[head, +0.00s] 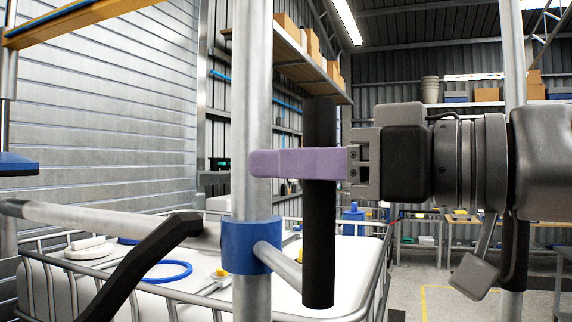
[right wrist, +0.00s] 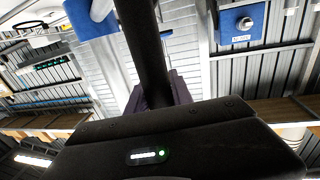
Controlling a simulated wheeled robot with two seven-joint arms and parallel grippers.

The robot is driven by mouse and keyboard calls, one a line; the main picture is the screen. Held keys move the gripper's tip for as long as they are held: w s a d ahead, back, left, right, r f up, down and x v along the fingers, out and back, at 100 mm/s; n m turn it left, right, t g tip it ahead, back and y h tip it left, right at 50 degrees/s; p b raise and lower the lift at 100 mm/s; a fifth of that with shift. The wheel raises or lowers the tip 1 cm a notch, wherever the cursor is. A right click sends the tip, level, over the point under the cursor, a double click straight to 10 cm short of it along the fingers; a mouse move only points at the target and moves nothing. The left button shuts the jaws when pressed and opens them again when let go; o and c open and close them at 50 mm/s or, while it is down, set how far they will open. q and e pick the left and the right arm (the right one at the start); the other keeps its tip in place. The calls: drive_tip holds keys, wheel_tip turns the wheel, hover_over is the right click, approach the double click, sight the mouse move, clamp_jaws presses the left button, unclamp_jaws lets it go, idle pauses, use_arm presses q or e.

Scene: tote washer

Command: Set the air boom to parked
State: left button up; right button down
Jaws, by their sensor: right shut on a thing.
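The air boom has a blue collar (head: 252,246) around an upright metal post (head: 252,110). A grey tube (head: 110,220) runs from the collar to the left, and a short rod leads right to an upright black handle (head: 319,240). My right gripper (head: 275,163), with purple fingers, is shut on the black handle above the rod. The fingertips reach across the front of the post. In the right wrist view the handle (right wrist: 146,45) passes between the purple fingers, which are partly hidden. No parked mark can be made out. My left gripper is not in view.
A caged white tote (head: 330,255) stands below and behind the boom, with a blue ring (head: 170,272) on it. A black bent bar (head: 140,265) crosses the lower left. Another metal post (head: 514,60) stands at right. Shelves and benches line the back; floor shows at right.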

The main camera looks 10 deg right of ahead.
drive_tip(key=c, duration=1.2)
unclamp_jaws()
drive_tip(key=shift+d, duration=0.25)
drive_tip(key=shift+o, duration=0.4)
drive_tip(key=shift+a, duration=0.1)
drive_tip(key=b+v, duration=0.2)
drive_tip(key=v, duration=0.6)
drive_tip(key=shift+w+a, duration=0.1)
